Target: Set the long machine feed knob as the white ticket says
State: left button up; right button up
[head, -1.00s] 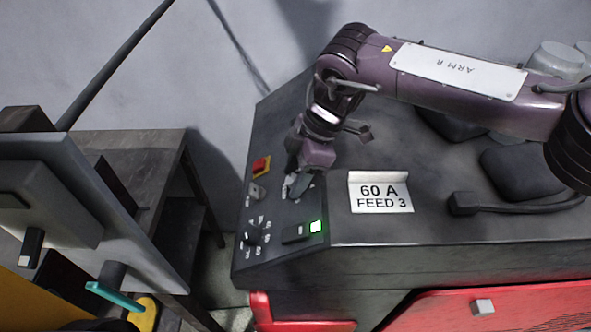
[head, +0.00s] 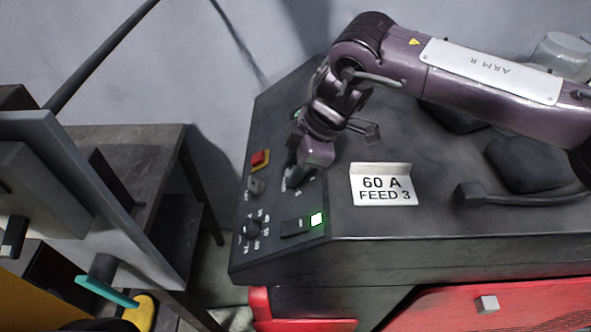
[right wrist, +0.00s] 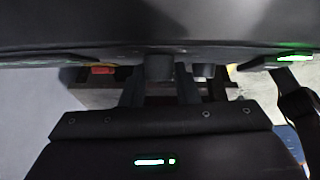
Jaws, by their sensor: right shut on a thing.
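The white ticket (head: 383,184) stands on the dark machine top and reads "60 A FEED 3". My right gripper (head: 295,179) is down at the machine's control panel (head: 271,208). It is shut on a dark round knob, which the head view mostly hides; the right wrist view shows this knob (right wrist: 158,66) between the two fingers (right wrist: 158,91). The knob's pointer and most of its scale are hidden, so its setting cannot be read. A second dial (head: 251,229) with numbers around it sits nearer the panel's front edge. My left gripper is not in view.
A red button (head: 260,158) on yellow and a small grey knob (head: 256,187) lie left of my right gripper. A lit green switch (head: 316,219) is near the panel's front. A black cable plug (head: 468,196) lies right of the ticket.

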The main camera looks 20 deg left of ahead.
jog(key=m+t+b, duration=0.1)
jog(key=t+b, duration=0.1)
jog(key=m+t+b, duration=0.1)
jog(key=b, duration=0.2)
jog(key=s+m+t+b, duration=0.1)
jog(key=m+t+b, duration=0.1)
jog(key=shift+f+t+b, duration=0.3)
jog(key=shift+b, duration=0.05)
jog(key=shift+a+r+m+t+b, duration=0.1)
jog(key=shift+m+t+b, duration=0.5)
jog(key=shift+t, duration=0.1)
jog(key=shift+s+r+m+t+b, duration=0.1)
jog(key=shift+m+t+b, duration=0.3)
jog(key=shift+m+t, duration=0.4)
jog(key=shift+t, duration=0.3)
jog(key=o, duration=1)
jog(key=shift+c, duration=0.2)
jog(key=shift+b+v, duration=0.3)
jog(key=shift+v, duration=3.6)
jog(key=shift+a+r, duration=0.1)
jog(key=shift+a, duration=0.1)
